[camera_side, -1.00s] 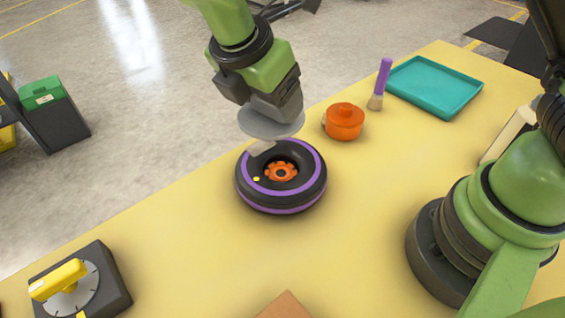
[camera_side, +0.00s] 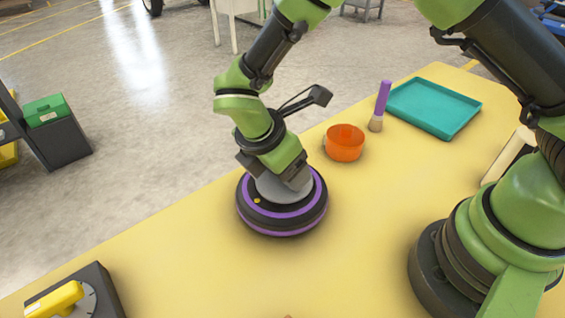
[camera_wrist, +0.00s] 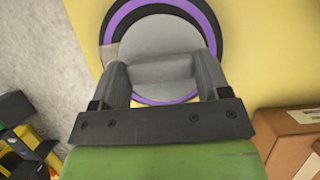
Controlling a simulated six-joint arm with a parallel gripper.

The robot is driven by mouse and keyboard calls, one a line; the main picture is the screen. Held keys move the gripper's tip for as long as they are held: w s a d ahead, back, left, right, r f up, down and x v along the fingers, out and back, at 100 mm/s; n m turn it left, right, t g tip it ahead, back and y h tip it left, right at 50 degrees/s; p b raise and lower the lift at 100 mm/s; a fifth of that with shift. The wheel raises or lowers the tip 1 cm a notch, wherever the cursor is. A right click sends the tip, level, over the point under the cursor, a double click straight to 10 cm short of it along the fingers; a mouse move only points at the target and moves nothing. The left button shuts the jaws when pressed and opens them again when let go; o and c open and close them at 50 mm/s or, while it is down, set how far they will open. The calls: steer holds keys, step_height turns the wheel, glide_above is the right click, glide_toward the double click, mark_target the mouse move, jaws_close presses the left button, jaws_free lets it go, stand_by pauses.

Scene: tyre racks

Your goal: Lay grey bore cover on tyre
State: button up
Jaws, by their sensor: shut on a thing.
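The black tyre with purple rings (camera_side: 282,228) lies flat on the yellow table; it also shows in the wrist view (camera_wrist: 208,14). The grey bore cover (camera_side: 284,199) is over the middle of the tyre and hides its orange hub. In the wrist view the round cover (camera_wrist: 160,38) sits within the purple ring, with a beige tab at its left edge. My gripper (camera_wrist: 163,74) points down and is shut on a grey raised part of the cover. I cannot tell whether the cover's underside fully touches the tyre.
A purple-handled brush (camera_side: 382,100) and a teal tray (camera_side: 434,108) are farther back. A dial with a yellow handle (camera_side: 75,295) is at front left.

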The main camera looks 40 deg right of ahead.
steer(key=shift+f, duration=0.15)
steer(key=shift+f, duration=0.4)
steer(key=o, duration=0.9)
